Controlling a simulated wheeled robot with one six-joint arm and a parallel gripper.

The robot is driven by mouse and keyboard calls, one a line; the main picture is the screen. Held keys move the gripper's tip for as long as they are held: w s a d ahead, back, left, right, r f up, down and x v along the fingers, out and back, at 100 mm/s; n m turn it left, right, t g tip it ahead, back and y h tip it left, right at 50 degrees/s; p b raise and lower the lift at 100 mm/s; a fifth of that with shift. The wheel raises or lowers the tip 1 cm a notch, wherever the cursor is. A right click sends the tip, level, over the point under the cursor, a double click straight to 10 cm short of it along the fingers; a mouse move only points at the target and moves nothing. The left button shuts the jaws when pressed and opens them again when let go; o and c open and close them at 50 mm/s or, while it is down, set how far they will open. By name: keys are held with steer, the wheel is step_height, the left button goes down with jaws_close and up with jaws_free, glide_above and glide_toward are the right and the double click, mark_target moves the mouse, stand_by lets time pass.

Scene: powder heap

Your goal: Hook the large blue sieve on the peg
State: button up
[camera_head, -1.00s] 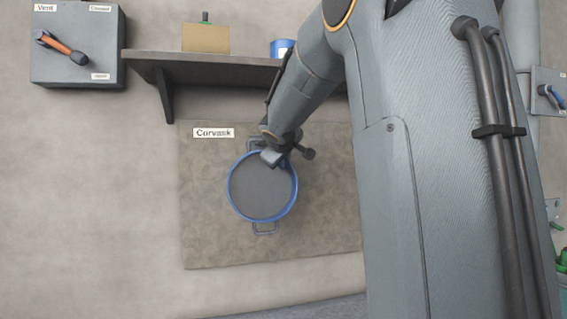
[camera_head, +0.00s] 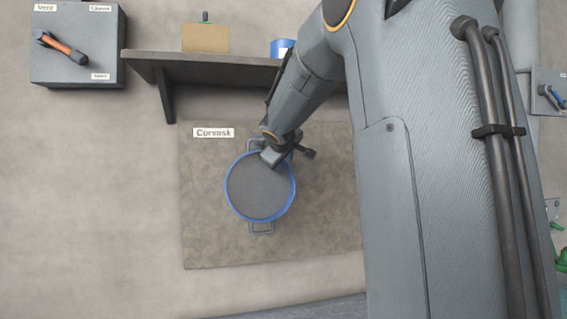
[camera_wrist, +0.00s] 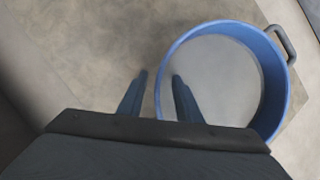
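The large blue sieve (camera_head: 260,190) is a round blue ring with a grey mesh, its face toward the camera in front of the board. One loop handle is at its top and one at its bottom (camera_head: 262,229). My gripper (camera_head: 270,157) is at the upper right of the rim. In the wrist view the sieve's rim (camera_wrist: 291,95) runs between my two fingers (camera_wrist: 158,76), one outside and one inside the ring, with gaps beside it; the gripper looks open. I cannot make out the peg; whether it passes through the top handle cannot be told.
The board (camera_head: 215,235) carries a Corvask label (camera_head: 213,133). A shelf (camera_head: 215,63) above holds a tan box (camera_head: 206,39) and a blue container (camera_head: 281,48). A grey switch box (camera_head: 77,45) is at upper left. Wall left of the board is clear.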

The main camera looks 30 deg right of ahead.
steer(key=shift+b+v, duration=0.85)
steer(key=shift+v, duration=3.1)
steer(key=s+a+f+g+y, duration=0.15)
steer(key=a+f, duration=0.25)
steer(key=f, duration=0.5)
steer(key=s+a+f+m+g+y, duration=0.15)
steer(key=a+f, duration=0.25)
steer(key=f, duration=0.4)
steer(key=s+a+f+g+y, duration=0.1)
steer(key=s+a+f, duration=0.2)
steer(key=f, duration=0.6)
steer(key=s+a+f+m+g+y, duration=0.1)
steer(key=s+a+f+g, duration=0.1)
steer(key=s+a+f, duration=0.4)
steer(key=s+a+f+m+g+y, duration=0.1)
steer(key=s+a+f, duration=0.6)
steer(key=s+f, duration=0.7)
steer(key=g+y, duration=0.1)
steer(key=g, duration=0.1)
steer(key=shift+s+f+g, duration=0.25)
steer(key=shift+s+g, duration=0.05)
steer(key=shift+s, duration=0.05)
